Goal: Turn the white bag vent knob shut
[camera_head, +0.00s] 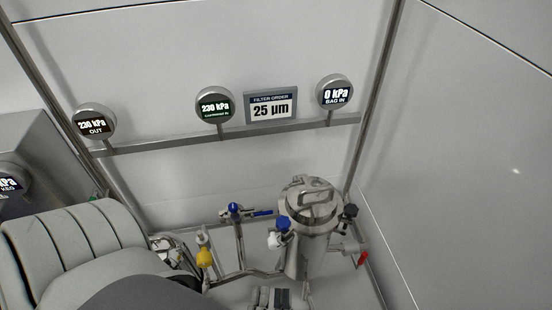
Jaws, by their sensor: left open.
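A small white knob (274,240) sits at the left side of the steel bag filter housing (311,222), just below a blue knob (284,224). Whether the white knob is open or shut cannot be told. My left gripper (270,298) shows only in part at the bottom edge, below the housing and the white knob. It is open, apart from the knob, and I see nothing held in it. My right gripper is not in view.
A yellow knob (204,257), a blue valve lever (262,213), a black knob (350,211) and a red handle (363,259) surround the housing. The "BAG IN" gauge (334,92) reads 0 kPa on the rail behind. My grey arm covers the lower left.

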